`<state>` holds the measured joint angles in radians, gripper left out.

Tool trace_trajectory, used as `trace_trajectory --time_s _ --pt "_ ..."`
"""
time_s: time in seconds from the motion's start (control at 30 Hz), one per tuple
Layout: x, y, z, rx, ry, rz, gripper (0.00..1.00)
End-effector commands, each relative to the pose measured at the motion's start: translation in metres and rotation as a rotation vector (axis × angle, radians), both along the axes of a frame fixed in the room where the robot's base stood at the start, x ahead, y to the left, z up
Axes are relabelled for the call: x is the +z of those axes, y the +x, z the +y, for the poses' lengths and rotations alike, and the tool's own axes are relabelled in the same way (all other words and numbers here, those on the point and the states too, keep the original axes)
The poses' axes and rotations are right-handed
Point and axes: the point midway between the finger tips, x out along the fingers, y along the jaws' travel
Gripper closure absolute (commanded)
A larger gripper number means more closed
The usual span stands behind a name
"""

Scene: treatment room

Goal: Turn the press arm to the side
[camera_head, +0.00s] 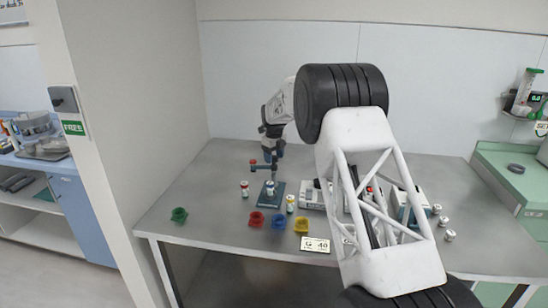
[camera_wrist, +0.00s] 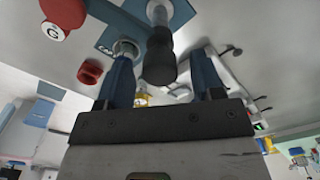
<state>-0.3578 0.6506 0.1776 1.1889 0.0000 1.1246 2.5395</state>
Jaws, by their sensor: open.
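The press (camera_head: 279,186) stands on the grey table with a blue-grey base, an upright post and a side arm. Its press arm (camera_head: 263,167) points left and carries a red knob (camera_head: 253,163) at its end. A small jar (camera_head: 270,188) is on the base. My gripper (camera_head: 273,152) is just above the press, pointing down. In the wrist view its two blue fingers (camera_wrist: 162,70) are apart, with a black grip-like part (camera_wrist: 159,58) between them and gaps on both sides. The blue base (camera_wrist: 115,38) shows behind; whether anything touches is unclear.
A red-capped jar (camera_head: 245,190) stands left of the press, a yellowish one (camera_head: 290,203) right. My arm hides part of the equipment on the right.

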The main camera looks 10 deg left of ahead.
Motion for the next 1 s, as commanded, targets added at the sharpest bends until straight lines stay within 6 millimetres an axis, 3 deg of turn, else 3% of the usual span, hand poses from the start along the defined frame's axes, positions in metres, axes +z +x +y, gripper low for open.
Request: trace_trajectory --time_s 0.6,1.0 --pt "0.065 0.000 0.000 0.000 0.001 -0.001 0.39" --pt "0.076 0.000 0.000 0.000 0.001 -0.001 0.39"
